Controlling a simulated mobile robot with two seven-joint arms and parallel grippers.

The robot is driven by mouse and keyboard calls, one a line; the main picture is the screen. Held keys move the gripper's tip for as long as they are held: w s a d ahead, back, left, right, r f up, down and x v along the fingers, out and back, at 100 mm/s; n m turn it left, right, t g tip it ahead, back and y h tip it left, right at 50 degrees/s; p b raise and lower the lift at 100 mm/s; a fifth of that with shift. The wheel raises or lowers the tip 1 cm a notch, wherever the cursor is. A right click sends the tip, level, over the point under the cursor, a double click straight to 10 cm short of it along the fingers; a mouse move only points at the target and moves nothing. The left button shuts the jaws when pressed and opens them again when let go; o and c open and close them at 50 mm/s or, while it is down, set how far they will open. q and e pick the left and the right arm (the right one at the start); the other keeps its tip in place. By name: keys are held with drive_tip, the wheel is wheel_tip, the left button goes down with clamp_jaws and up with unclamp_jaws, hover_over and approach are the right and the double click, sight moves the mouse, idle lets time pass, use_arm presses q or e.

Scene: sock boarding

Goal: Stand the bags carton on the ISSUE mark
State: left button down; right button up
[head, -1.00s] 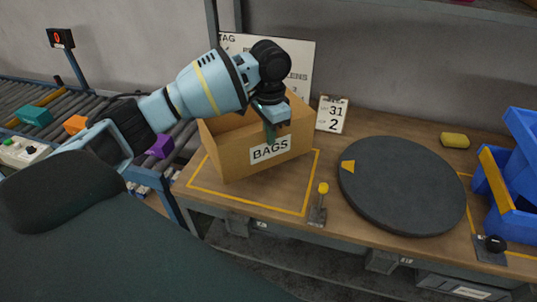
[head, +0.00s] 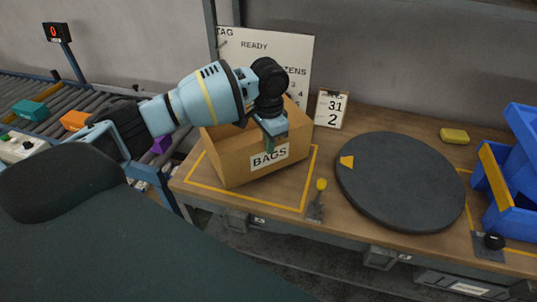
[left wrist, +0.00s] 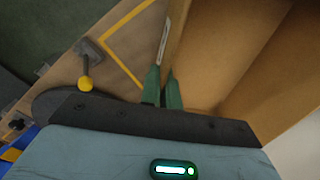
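The bags carton (head: 235,165) is an open brown box with a BAGS label on its front, standing inside a yellow outline (head: 254,203) at the left end of the bench. No ISSUE wording is readable; the carton covers part of the outlined area. My left gripper (head: 272,147) is at the top of the carton's front wall. In the left wrist view its two green fingers (left wrist: 162,90) sit close together on either side of the carton's wall (left wrist: 178,30), and the gripper looks shut on it. My right gripper is not in view.
A dark round turntable (head: 402,180) with a yellow marker lies right of the carton. A yellow-knobbed lever (head: 319,198) stands at the bench front edge. A 31/2 card (head: 330,109), yellow block (head: 454,136) and blue bin (head: 515,190) are nearby. A roller conveyor (head: 85,98) is at left.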

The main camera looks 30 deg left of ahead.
use_arm(q)
hover_over(269, 172)
drive_tip(key=shift+w+a+f, duration=0.1)
drive_tip(key=shift+f, duration=2.25)
drive_tip(key=c, duration=1.6)
unclamp_jaws()
drive_tip(key=shift+c, duration=0.2)
wheel_tip(269, 172, up, 12)
drive_tip(key=shift+r, duration=0.15)
